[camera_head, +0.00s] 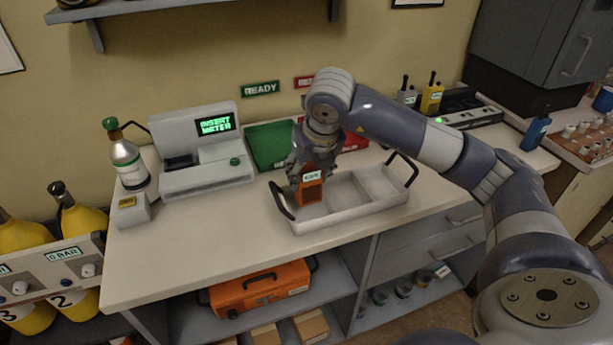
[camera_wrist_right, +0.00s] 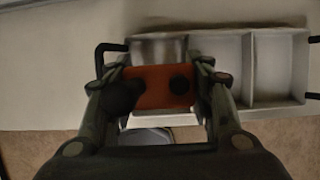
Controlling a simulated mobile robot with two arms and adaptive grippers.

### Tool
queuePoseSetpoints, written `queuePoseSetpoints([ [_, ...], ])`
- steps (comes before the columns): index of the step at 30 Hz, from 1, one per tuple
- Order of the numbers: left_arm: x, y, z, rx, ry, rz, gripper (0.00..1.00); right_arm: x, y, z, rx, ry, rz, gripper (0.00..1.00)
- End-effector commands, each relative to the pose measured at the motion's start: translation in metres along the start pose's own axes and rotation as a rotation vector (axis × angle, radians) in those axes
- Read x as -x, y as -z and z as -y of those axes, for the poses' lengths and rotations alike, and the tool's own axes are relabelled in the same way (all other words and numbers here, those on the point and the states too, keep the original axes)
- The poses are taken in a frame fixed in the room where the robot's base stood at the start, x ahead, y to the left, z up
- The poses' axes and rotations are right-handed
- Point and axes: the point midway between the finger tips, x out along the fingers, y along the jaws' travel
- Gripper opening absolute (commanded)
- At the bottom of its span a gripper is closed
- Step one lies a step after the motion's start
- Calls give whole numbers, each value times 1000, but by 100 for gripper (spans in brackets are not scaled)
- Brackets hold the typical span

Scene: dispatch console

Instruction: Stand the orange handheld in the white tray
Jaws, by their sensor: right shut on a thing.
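The orange handheld (camera_head: 311,188) is upright at the left compartment of the white tray (camera_head: 345,218) on the counter. My right gripper (camera_head: 308,168) is shut on it from above. In the right wrist view the orange handheld (camera_wrist_right: 158,87) lies between the two fingers of my right gripper (camera_wrist_right: 158,85), over the leftmost compartment of the white tray (camera_wrist_right: 270,115). The other compartments look empty. I cannot tell whether the handheld's bottom touches the tray floor. My left gripper is not in view.
A green mat (camera_head: 270,145) lies behind the tray, with a red mat (camera_head: 353,141) partly hidden by my arm. A meter station (camera_head: 205,160) stands left. Yellow (camera_head: 432,97) and blue (camera_head: 535,132) handhelds stand right.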

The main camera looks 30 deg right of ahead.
Motion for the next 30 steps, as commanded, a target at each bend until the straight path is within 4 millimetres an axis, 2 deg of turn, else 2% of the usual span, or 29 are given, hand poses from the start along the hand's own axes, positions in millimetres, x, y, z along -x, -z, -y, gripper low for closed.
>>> queuePoseSetpoints([
  [3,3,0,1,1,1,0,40,-3,-3,-4,0,0,1,16],
  [12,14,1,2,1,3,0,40,-33,10,-3,1,1,2,16],
  [22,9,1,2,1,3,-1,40,-37,11,-3,0,0,3,16],
  [23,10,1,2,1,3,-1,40,-37,11,-3,1,0,1,52],
  [24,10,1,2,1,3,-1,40,-36,11,-3,1,0,1,62],
  [25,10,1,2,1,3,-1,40,-36,11,-3,1,0,1,68],
  [30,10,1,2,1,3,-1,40,-36,11,-3,1,0,1,68],
])
